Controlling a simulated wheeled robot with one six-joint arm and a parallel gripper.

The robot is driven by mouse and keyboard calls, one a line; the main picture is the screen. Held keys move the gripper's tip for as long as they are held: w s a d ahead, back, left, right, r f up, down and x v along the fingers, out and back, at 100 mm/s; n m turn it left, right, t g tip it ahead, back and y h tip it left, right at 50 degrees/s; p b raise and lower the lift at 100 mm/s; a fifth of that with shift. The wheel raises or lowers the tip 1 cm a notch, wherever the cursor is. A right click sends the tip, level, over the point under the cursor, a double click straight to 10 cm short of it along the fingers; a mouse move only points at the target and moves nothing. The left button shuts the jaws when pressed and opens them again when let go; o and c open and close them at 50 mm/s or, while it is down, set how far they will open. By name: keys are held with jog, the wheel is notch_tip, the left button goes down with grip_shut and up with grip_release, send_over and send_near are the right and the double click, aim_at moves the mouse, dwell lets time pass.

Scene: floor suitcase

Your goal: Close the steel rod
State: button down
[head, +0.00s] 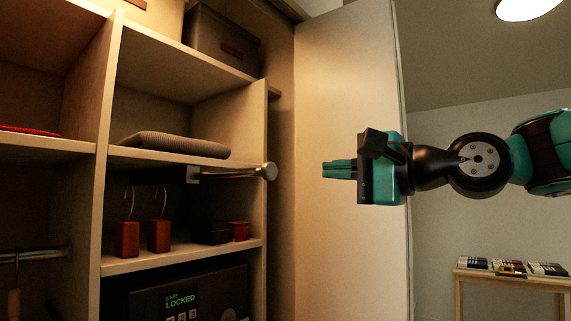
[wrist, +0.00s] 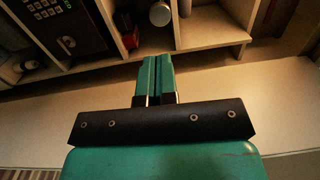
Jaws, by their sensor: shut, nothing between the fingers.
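The steel rod (head: 232,173) sticks out from under a shelf of the cabinet in the head view, with a round knob (head: 269,171) at its outer end. A dark bracket holds its inner end. The knob also shows at the top of the wrist view (wrist: 160,14), beyond the fingertips. My gripper (head: 325,169) is shut and empty, to the right of the knob at about the same height, with a clear gap between them. In the wrist view my gripper's teal fingers (wrist: 156,60) lie together and point toward the cabinet.
An open cabinet door (head: 345,100) stands behind my gripper. A folded grey cloth (head: 175,144) lies on the shelf above the rod. Red blocks with hooks (head: 127,238) and small boxes (head: 238,231) sit below it. A locked safe (head: 180,300) is lower. A small table (head: 510,279) stands at right.

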aim_at(273, 172)
jog(key=p+x, duration=0.4)
jog(key=x, duration=0.5)
jog(key=shift+a+r, duration=0.1)
jog(key=shift+w+a, duration=0.25)
